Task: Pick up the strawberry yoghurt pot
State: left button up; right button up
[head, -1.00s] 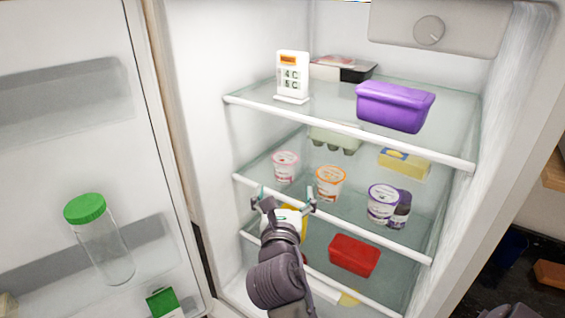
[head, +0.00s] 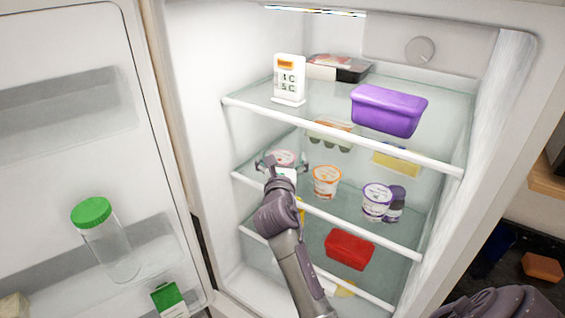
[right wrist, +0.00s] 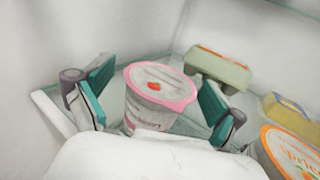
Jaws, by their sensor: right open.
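The strawberry yoghurt pot (head: 284,157) stands upright at the left of the middle glass shelf, partly hidden behind my right gripper in the head view. In the right wrist view the pot (right wrist: 155,100) has a pink rim and a white lid with a small strawberry picture. My right gripper (head: 281,165) is open. Its two green-padded fingers (right wrist: 157,98) stand either side of the pot, with a visible gap at the right and a smaller one at the left. My left gripper is not in view.
An egg carton (head: 330,134) is behind. The upper shelf's white front edge (head: 330,134) runs above my gripper; the fridge's left wall is close.

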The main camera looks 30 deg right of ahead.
jog(key=c, duration=1.2)
jog(key=shift+c, duration=0.4)
jog(key=shift+r, duration=0.15)
